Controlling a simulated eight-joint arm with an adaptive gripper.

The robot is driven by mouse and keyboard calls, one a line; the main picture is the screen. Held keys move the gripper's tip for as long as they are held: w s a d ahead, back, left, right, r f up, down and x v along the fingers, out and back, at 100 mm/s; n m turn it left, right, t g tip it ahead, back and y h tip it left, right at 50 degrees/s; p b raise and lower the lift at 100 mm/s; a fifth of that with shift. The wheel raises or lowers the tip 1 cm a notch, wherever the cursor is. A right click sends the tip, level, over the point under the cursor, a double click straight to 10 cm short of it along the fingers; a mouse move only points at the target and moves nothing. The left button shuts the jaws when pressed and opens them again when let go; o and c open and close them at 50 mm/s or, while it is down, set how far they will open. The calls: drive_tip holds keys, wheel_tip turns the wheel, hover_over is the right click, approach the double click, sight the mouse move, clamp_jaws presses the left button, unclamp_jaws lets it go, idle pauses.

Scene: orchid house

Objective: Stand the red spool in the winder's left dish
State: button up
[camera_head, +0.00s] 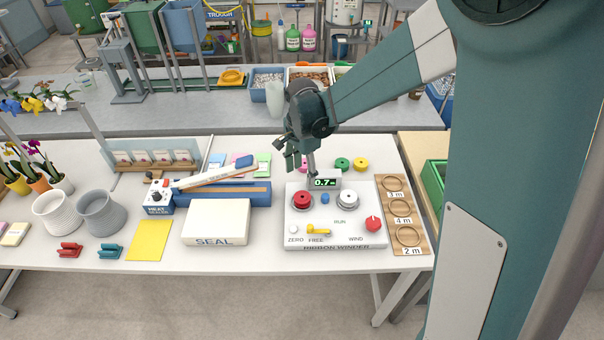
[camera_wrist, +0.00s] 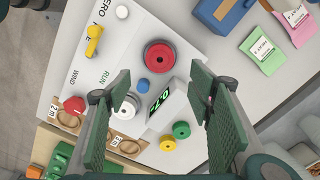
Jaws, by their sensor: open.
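My gripper (camera_head: 303,164) is open and empty above the back of the winder, apart from the spool. In the wrist view the two fingers of my gripper (camera_wrist: 160,78) are spread wide. The winder's right side holds a white round part (camera_head: 347,199), and its display reads 0.7.
Green (camera_head: 342,163) and yellow (camera_head: 360,163) spools stand behind the winder. A wooden board (camera_head: 421,218) with rings is at its right. The SEAL box (camera_head: 216,222) and heat sealer (camera_head: 158,197) stand left.

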drive_tip(key=shift+r, duration=0.1)
idle(0.6)
drive_tip(key=s+d+r+n+t, duration=0.5)
drive_tip(key=s+d+r+n, duration=0.2)
drive_tip(key=s+d+r, duration=1)
drive_tip(key=s+d+r+n+t, duration=0.1)
drive_tip(key=s+d+n+t, duration=0.1)
drive_tip(key=s, duration=0.7)
drive_tip(key=shift+s+d+r+n, duration=0.2)
drive_tip(key=shift+s+d+n, duration=0.1)
drive_tip(key=shift+d+n, duration=0.65)
drive_tip(key=shift+a, duration=0.15)
idle(1.3)
